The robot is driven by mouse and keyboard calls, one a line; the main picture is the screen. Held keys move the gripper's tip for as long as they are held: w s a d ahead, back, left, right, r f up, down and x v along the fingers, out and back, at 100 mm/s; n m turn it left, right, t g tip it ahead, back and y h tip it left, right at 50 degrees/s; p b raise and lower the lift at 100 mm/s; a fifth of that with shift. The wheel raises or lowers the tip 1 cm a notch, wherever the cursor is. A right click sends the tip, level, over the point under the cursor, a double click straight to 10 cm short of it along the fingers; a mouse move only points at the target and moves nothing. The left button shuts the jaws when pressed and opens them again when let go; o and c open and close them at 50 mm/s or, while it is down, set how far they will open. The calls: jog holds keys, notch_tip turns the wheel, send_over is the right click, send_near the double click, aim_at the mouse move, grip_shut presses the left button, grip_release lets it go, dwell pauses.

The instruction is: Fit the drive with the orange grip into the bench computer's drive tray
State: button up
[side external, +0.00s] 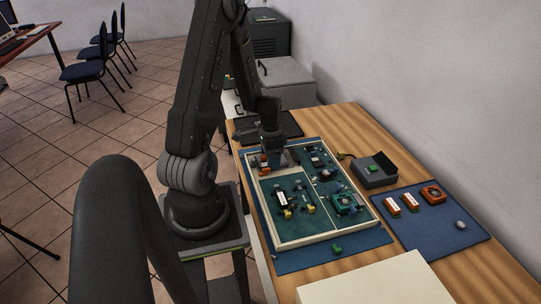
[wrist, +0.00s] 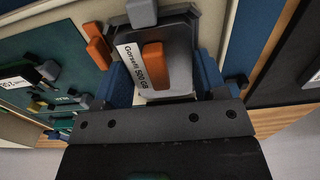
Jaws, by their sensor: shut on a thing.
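The drive (wrist: 131,62) has a label reading "500 GB" and an upright orange grip (wrist: 153,66). My gripper (wrist: 163,80) is shut on it, with one blue finger on each side. A dark grey tray-like frame (wrist: 180,28) shows around and beyond the drive in the wrist view. I cannot tell whether the drive is seated in it or just above it. In the side external view my gripper (side external: 272,150) is low over the far end of the framed board (side external: 318,239), and hides most of the drive there.
Another orange block (wrist: 97,44) stands just left of the drive. Circuit boards with small parts (side external: 345,203) fill the rest of the framed board. To the right are a dark grey box (side external: 375,172) and a blue mat (side external: 440,228) with several orange parts.

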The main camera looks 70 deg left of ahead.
jog(key=o, duration=1)
jog(key=shift+d, duration=0.1)
jog(key=shift+d, duration=0.1)
jog(key=r, duration=1.4)
jog(key=shift+a, duration=0.3)
jog(key=shift+r, duration=2.95)
